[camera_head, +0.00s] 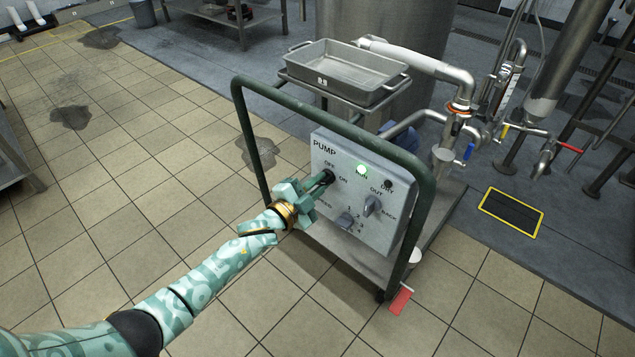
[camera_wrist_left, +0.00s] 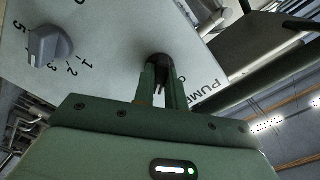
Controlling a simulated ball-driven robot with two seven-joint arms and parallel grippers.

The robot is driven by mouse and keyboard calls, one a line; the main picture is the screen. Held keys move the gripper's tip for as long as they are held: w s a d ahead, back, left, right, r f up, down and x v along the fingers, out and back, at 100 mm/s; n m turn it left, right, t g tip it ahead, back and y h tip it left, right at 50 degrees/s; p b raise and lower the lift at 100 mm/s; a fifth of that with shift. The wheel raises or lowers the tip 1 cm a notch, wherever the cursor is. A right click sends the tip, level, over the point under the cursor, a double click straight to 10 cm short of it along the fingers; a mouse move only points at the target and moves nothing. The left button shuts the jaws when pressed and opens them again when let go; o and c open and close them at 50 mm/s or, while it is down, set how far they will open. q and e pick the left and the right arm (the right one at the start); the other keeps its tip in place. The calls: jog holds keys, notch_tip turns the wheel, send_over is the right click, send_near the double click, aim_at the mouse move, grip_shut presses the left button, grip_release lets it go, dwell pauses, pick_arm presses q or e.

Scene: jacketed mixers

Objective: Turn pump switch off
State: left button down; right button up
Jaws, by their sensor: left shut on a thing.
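The pump control box (camera_head: 365,190) is a grey panel on a wheeled cart, marked PUMP, with OFF and ON beside its upper left switch. The black pump switch (camera_head: 327,176) is partly hidden by my left gripper (camera_head: 320,182). My left gripper is shut on this switch. In the left wrist view the two green fingers (camera_wrist_left: 161,88) close around the dark switch knob (camera_wrist_left: 160,62), hiding most of it, so I cannot tell its setting. My right gripper is in neither view.
A grey speed knob (camera_head: 345,221) and a direction knob (camera_head: 371,205) sit on the same panel; the speed knob also shows in the wrist view (camera_wrist_left: 48,46). The cart's dark green tube frame (camera_head: 425,215) arches around the panel. A metal tray (camera_head: 345,72) stands behind.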

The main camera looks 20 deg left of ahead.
pick_arm(q)
jog(key=n+p, duration=0.1)
jog(key=n, duration=0.2)
jog(key=shift+r, duration=0.1)
jog(key=n+p, duration=0.1)
jog(key=n, duration=0.3)
jog(key=n+p, duration=0.1)
jog(key=n, duration=0.2)
jog(key=shift+f+n, duration=0.2)
jog(key=shift+n, duration=0.3)
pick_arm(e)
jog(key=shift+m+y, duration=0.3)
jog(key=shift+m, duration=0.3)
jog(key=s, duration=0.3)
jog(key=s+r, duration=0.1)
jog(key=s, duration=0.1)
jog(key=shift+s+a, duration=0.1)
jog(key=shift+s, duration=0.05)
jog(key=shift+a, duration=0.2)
pick_arm(q)
jog(key=c, duration=1.4)
grip_release()
jog(key=shift+c, duration=0.2)
